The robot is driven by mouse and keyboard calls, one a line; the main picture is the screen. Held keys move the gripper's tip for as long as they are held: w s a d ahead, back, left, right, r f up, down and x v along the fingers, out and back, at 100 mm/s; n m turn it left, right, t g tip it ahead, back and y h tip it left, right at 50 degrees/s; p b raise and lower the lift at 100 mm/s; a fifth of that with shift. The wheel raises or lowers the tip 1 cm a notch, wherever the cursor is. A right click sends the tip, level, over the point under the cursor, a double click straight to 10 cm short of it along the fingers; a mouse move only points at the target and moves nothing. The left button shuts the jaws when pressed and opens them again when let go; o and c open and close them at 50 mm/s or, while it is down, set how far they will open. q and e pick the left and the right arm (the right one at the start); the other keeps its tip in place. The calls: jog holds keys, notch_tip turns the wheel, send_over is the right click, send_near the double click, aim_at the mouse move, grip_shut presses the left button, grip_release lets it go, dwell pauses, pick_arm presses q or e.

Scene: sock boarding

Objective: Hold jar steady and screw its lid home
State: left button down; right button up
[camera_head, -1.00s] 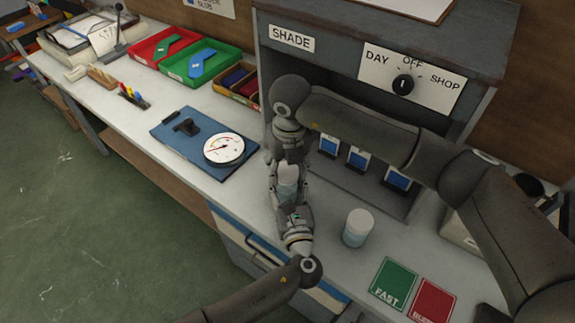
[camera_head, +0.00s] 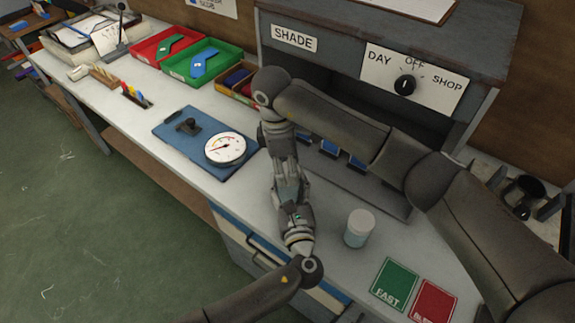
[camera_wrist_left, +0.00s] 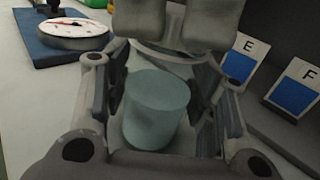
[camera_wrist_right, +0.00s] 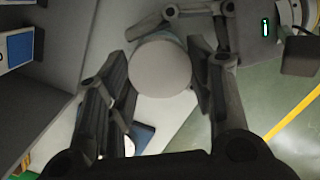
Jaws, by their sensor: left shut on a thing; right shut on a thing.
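The jar (camera_wrist_left: 155,115), a bluish cylinder, stands between the fingers of my left gripper (camera_head: 288,194) in the left wrist view; that gripper is shut on it. The lid (camera_wrist_right: 160,76), a pale round disc, sits between the fingers of my right gripper (camera_head: 285,163), which is shut on it from above. The right fingers (camera_wrist_left: 176,22) show just above the jar in the left wrist view. A bluish edge shows behind the lid in the right wrist view. In the head view the grippers hide jar and lid. I cannot tell how the lid sits on the thread.
A second white-topped jar (camera_head: 359,228) stands right of my grippers. A blue board with a dial gauge (camera_head: 225,148) lies to the left. The SHADE cabinet (camera_head: 380,80) rises behind, with blue cards (camera_head: 330,148) inside. Green (camera_head: 393,284) and red (camera_head: 434,302) cards lie at the front right.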

jog(key=m, duration=0.5)
jog(key=shift+w+m+g, duration=0.1)
jog(key=shift+m+g, duration=0.2)
jog(key=shift+m, duration=0.1)
jog(key=o, duration=0.7)
jog(key=shift+n, duration=0.3)
jog(key=shift+c, duration=0.4)
